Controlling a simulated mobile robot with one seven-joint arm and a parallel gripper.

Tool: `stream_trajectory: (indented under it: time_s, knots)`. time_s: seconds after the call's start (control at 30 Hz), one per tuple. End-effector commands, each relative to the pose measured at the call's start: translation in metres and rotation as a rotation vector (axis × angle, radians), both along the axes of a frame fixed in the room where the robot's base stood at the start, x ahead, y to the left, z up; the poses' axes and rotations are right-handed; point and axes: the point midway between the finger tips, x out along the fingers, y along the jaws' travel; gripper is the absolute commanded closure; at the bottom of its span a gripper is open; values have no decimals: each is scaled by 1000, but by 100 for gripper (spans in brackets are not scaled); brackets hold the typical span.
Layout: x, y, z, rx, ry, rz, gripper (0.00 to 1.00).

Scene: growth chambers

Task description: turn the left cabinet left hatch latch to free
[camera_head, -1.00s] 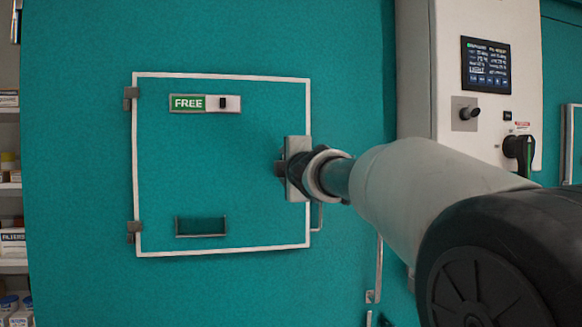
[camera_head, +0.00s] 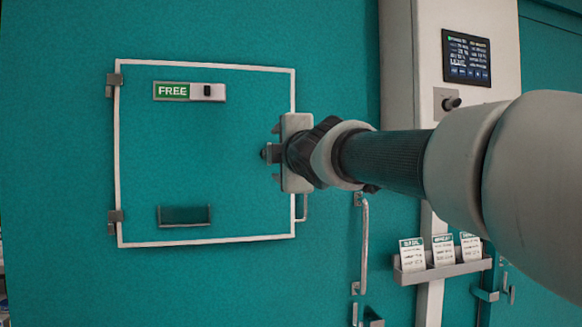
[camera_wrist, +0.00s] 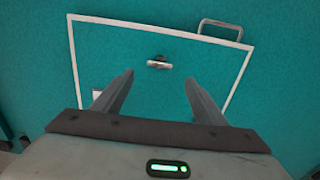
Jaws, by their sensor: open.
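The left hatch (camera_head: 250,200) is a teal panel with a white outline, closed flush in the teal cabinet front, with hinges at its left. A sign (camera_head: 189,91) on it reads FREE on green. In the wrist view, the latch (camera_wrist: 159,64), a small pale bar on a dark mount, lies on the hatch just past my fingertips and between their lines. It looks roughly crosswise there. My gripper (camera_wrist: 159,77) is open and empty, its fingers on either side of the latch. In the head view my gripper (camera_head: 270,153) covers the hatch's right edge; the latch is hidden there.
A small shelf-like bracket (camera_head: 184,216) sits low on the hatch. A handle (camera_wrist: 221,29) stands just outside its outline. A vertical handle (camera_head: 361,245), a card holder (camera_head: 442,268) and a control screen (camera_head: 466,58) lie to the right, partly near my arm.

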Motion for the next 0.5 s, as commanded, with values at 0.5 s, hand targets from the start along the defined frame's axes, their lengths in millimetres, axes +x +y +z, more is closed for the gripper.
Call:
stream_trajectory:
  time_s: [0.5]
  knots:
    - [-73,-21,1,-1,1,-1,34]
